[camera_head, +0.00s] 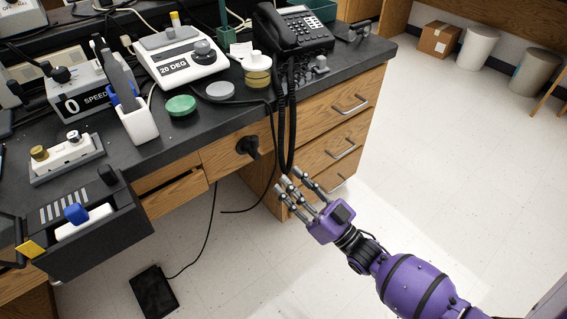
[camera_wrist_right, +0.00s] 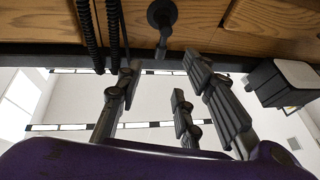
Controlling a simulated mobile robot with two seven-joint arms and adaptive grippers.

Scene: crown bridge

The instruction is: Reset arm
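My right gripper (camera_head: 298,194) is on a purple arm that comes in from the lower right. It hangs in front of the wooden drawers, below the desk edge. Its grey fingers are spread apart with nothing between them. In the right wrist view, the open fingers (camera_wrist_right: 165,95) point toward the wooden desk front, with black coiled cord at the upper left and a black knob (camera_wrist_right: 161,14) beyond them. My left gripper is in neither view.
Coiled phone cord (camera_head: 287,125) hangs near my right gripper.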

